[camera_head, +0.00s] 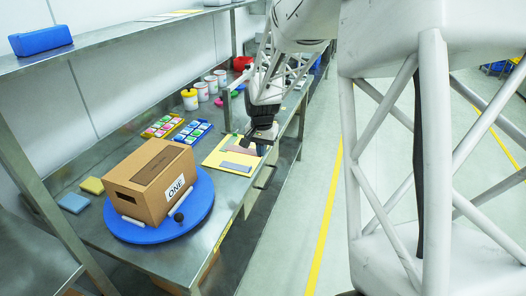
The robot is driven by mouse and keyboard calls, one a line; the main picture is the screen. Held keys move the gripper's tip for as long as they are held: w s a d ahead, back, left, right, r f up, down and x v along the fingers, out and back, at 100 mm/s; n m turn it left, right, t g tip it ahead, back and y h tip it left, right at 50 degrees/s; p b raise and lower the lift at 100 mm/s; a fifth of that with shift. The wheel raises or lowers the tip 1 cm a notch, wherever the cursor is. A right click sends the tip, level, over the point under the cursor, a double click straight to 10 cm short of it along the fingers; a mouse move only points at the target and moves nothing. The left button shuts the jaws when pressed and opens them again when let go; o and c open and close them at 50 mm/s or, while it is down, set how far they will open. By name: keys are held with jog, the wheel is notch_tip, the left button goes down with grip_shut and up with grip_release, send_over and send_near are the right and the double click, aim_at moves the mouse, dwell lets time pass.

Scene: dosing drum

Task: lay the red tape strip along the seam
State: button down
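A brown cardboard box (155,202) stands on a blue round turntable (205,205). A darker brown band (155,162) runs along its top; I cannot make out the seam itself. A yellow board (212,160) lies to the right of and behind the box. On it lie a mauve strip (237,150) and a grey-blue strip (236,167); no strip shows as clearly red. My gripper (262,149) is over the right edge of the yellow board, beside the mauve strip's right end. Its fingers are small and dark, so I cannot tell whether they are open or hold anything.
A dark round knob (178,217) and white bars sit by the box on the turntable. Two trays of coloured pots (192,132), several paint cans (202,91) and a red bowl (242,63) stand behind. Blue (74,202) and yellow (92,186) blocks lie left. A shelf (110,37) overhangs the bench.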

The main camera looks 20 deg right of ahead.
jog(key=w+a+r+n, duration=0.4)
jog(key=w+a, duration=0.3)
jog(key=w, duration=0.3)
jog(key=w+a+r+n, duration=0.3)
jog(key=w+a+n, duration=0.2)
jog(key=w+a, duration=0.35)
jog(key=n, duration=0.9)
send_near(163, 150)
jog(key=shift+w+f, duration=0.15)
jog(key=shift+f, duration=0.25)
jog(key=shift+f, duration=2.85)
jog(key=shift+f, duration=0.35)
jog(key=c, duration=1.8)
grip_release()
